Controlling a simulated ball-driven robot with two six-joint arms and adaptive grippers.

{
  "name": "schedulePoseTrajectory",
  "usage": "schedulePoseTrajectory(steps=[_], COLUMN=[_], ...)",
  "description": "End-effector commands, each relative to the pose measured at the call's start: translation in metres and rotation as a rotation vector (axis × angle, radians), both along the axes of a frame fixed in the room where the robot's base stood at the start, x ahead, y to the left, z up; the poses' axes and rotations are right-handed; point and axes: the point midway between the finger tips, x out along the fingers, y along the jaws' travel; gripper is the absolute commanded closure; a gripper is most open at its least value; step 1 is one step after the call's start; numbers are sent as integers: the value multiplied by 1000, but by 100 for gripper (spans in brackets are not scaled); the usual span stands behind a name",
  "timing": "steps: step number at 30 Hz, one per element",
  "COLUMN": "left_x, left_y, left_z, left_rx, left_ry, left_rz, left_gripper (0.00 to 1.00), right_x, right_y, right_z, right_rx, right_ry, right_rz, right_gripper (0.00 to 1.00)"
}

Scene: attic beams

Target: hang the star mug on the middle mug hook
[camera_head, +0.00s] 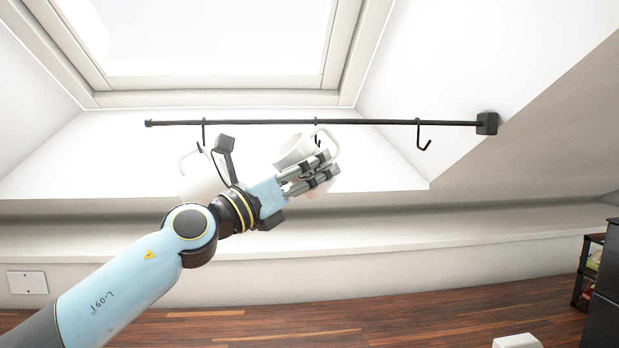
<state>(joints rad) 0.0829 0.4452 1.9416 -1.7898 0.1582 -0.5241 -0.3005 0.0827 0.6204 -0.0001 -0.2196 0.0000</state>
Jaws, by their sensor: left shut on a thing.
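A black rail (375,122) carries three hooks. My right gripper is not in view.
Another white mug (198,178) hangs at the left hook (203,128), partly behind my left arm. The right hook (421,140) is empty. A skylight (215,40) is above. A dark shelf unit (592,270) stands at the right edge. A white object (516,341) shows at the bottom.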

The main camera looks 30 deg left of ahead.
Motion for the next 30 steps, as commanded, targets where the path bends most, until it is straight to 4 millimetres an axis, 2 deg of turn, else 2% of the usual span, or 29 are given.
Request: schedulePoseTrajectory(steps=[30], left_x=[11], left_y=[7], left_z=[1], left_rx=[1], left_ry=[-2], left_rz=[0], left_gripper=[75], right_x=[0], right_y=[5], right_z=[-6], right_rx=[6], right_ry=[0], right_rz=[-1], right_gripper=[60])
